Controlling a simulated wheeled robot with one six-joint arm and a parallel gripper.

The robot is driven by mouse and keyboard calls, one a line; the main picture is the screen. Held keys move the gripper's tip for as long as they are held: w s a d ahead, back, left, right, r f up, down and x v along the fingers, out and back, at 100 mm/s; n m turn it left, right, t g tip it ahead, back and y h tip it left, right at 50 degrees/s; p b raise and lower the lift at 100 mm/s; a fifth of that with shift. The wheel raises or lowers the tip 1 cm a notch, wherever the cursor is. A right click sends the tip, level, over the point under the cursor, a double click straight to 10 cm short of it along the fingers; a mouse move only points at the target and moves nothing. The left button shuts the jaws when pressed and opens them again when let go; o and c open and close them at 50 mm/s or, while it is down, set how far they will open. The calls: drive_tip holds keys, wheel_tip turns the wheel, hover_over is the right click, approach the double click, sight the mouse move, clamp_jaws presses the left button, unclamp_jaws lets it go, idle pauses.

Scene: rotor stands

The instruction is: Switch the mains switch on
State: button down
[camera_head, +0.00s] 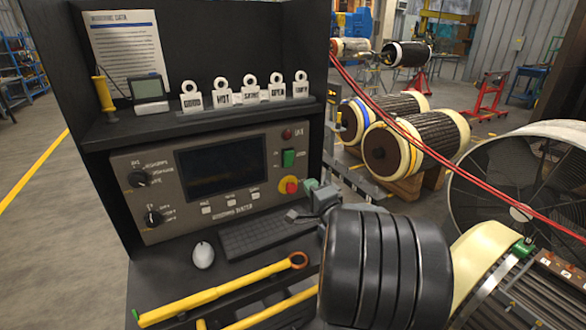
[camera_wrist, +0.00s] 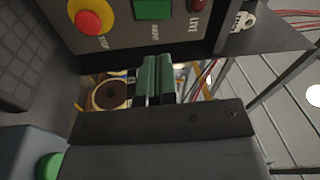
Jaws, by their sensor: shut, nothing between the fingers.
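The mains switch (camera_head: 288,158) is a green rectangle on the right side of the grey-brown control panel (camera_head: 130,172). It also shows at the top of the wrist view (camera_wrist: 153,9), partly cut off by the frame. My gripper (camera_head: 310,185), with green fingertips, is in front of the panel, below and right of the switch and close to the red stop button (camera_head: 289,185). In the wrist view my gripper (camera_wrist: 155,62) is shut and empty, its fingers pointing up below the switch with a gap between. The switch's on or off position cannot be read.
A dark red live lamp (camera_head: 287,134) sits above the switch. The stop button has a yellow surround. A keyboard (camera_head: 262,236), a mouse (camera_head: 203,255) and a yellow tool (camera_head: 215,292) lie on the desk below. Tags (camera_head: 221,98) stand on the shelf above.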

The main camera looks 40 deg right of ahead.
sight(290, 153)
drive_tip(key=shift+s+d+f+m+t+y, duration=0.15)
drive_tip(key=shift+s+d+m+t+y, duration=0.2)
drive_tip(key=shift+s+m+t+y, duration=0.25)
drive_tip(key=x, duration=1.4)
drive_tip(key=shift+r+p, duration=0.35)
drive_tip(key=shift+p, duration=0.7)
drive_tip(key=shift+g+p, duration=0.35)
drive_tip(key=shift+g, duration=0.05)
